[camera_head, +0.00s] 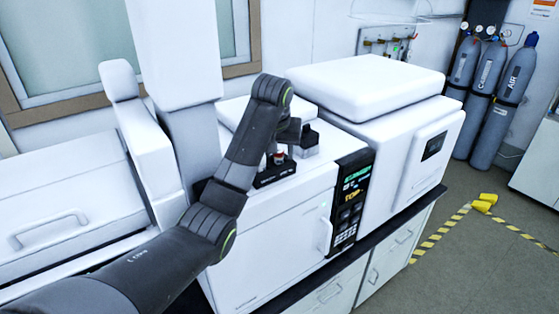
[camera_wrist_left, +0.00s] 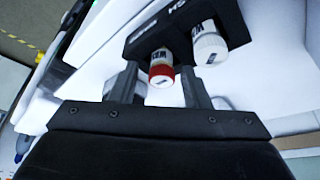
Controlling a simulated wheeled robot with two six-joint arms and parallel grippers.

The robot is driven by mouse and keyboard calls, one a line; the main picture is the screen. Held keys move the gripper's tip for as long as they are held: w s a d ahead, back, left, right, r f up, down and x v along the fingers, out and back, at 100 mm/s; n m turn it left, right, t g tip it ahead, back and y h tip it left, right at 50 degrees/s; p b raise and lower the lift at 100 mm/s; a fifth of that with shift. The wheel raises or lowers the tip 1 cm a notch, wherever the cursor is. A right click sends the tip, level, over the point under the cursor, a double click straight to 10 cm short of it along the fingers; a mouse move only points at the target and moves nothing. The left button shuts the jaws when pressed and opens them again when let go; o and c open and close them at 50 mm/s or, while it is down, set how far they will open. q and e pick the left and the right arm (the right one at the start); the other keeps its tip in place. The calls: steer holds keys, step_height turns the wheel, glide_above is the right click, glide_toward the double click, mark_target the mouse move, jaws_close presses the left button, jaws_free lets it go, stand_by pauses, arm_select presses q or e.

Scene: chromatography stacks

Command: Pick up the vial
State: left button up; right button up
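A vial with a red cap (camera_wrist_left: 162,68) stands in a small black rack (camera_wrist_left: 148,42). A second vial with a white cap (camera_wrist_left: 209,46) is in the same rack, right beside it in the wrist view. In the head view the red-capped vial (camera_head: 279,158) shows small at the rack (camera_head: 272,177) on top of a white instrument. My left gripper (camera_wrist_left: 160,82) is open, with one finger on each side of the red-capped vial. A gap shows between the left finger and the vial; the right finger is close to it, and I cannot tell whether it touches. My right gripper is not in view.
The white instrument (camera_head: 265,240) has a dark control panel (camera_head: 350,205). A larger white box-shaped unit (camera_head: 400,150) stands to its right. Gas cylinders (camera_head: 500,105) stand at the back right.

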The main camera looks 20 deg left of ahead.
arm_select(q)
steer(key=shift+s, duration=0.1)
steer(key=shift+c, duration=1.2)
steer(key=shift+w+a+f, duration=0.1)
steer(key=shift+w+a, duration=0.05)
steer(key=shift+w, duration=0.1)
steer(key=c, duration=0.5)
steer(key=shift+c, duration=0.5)
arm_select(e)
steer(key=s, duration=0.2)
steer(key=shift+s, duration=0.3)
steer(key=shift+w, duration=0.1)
